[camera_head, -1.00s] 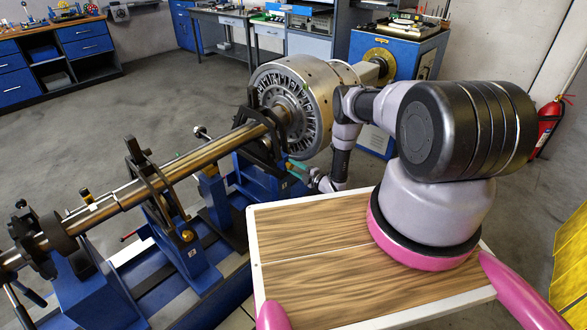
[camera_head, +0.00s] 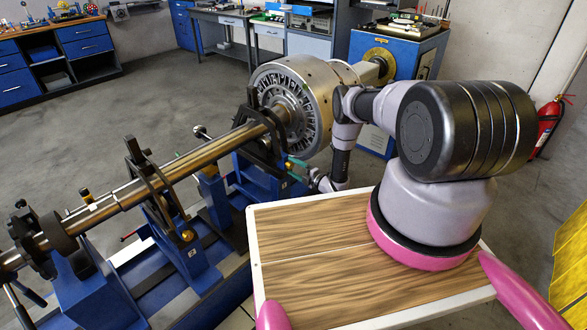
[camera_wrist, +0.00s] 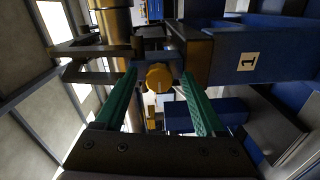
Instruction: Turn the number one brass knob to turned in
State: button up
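The number one brass knob (camera_wrist: 159,77) shows in the wrist view, on the blue support marked with a "1" label (camera_wrist: 248,61). My gripper (camera_wrist: 159,75) has two green fingers, one on each side of the knob. Gaps show between the fingers and the knob, so the gripper is open and not holding it. In the head view, my gripper (camera_head: 293,168) is beside the blue support near the rotor drum, its fingers spread apart.
The rotor drum (camera_head: 296,98) and its long shaft (camera_head: 190,160) lie across the blue balancing stand. Another brass knob (camera_head: 187,236) is on a nearer support. My arm passes close to the drum. A fire extinguisher (camera_head: 548,125) is at the right wall.

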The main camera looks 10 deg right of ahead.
jog(key=v, duration=1.1)
dwell(0.3)
